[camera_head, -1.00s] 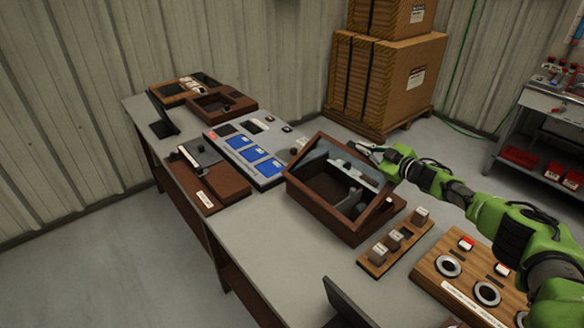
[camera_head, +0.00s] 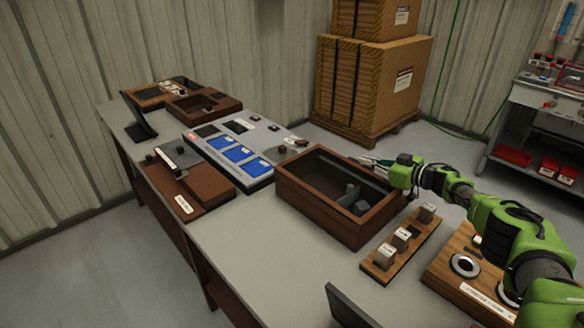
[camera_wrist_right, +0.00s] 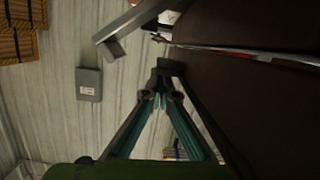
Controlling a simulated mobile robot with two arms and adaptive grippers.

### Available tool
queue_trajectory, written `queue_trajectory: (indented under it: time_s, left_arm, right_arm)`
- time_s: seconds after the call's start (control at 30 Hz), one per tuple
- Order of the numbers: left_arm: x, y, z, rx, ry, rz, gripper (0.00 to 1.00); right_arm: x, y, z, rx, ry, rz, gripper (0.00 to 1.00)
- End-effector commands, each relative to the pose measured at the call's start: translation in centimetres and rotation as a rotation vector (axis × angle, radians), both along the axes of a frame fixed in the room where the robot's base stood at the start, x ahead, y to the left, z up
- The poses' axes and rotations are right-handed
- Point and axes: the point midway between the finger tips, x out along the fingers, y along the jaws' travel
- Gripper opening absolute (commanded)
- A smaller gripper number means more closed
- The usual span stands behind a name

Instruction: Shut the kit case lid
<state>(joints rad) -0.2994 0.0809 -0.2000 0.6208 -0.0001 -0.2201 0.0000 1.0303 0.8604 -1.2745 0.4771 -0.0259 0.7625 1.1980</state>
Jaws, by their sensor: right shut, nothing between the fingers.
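The kit case (camera_head: 325,215) is a dark brown wooden box on the grey workbench, in the middle of the head view. Its framed, see-through lid (camera_head: 290,181) looks level on top, with the dark inside and grey pieces showing through. I cannot tell whether it is fully seated. My right gripper (camera_head: 372,162) is shut and empty at the far right edge of the case. In the right wrist view its fingers (camera_wrist_right: 160,75) are together beside a dark brown surface; contact is unclear. My left gripper is not in view.
A wooden block holder (camera_head: 402,250) and a board with rings (camera_head: 450,285) lie right of the case. A blue-and-grey panel (camera_head: 240,155) and a brown box (camera_head: 195,180) lie left. Bare bench (camera_head: 270,245) shows in front. Stacked cartons (camera_head: 370,85) stand behind.

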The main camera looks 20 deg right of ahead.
Motion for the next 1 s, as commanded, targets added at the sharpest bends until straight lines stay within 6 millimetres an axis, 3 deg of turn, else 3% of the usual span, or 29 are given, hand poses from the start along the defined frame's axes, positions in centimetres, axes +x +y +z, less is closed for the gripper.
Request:
queue_trajectory:
  time_s: [0.17, 0.7, 0.87, 1.0]
  left_arm:
    - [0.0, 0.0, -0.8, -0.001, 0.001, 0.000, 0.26]
    - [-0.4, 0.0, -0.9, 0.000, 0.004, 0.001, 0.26]
    - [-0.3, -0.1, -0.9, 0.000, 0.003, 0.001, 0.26]
    - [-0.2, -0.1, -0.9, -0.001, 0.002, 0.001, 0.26]
  right_arm:
    - [0.0, 0.0, -0.7, -0.001, -0.001, -0.001, 0.00]
    - [-0.1, -0.1, -1.0, -0.006, 0.005, -0.001, 0.00]
    - [-0.1, -0.1, 0.0, -0.007, 0.003, 0.000, 0.00]
    - [-0.1, -0.1, 1.9, -0.005, -0.001, 0.000, 0.00]
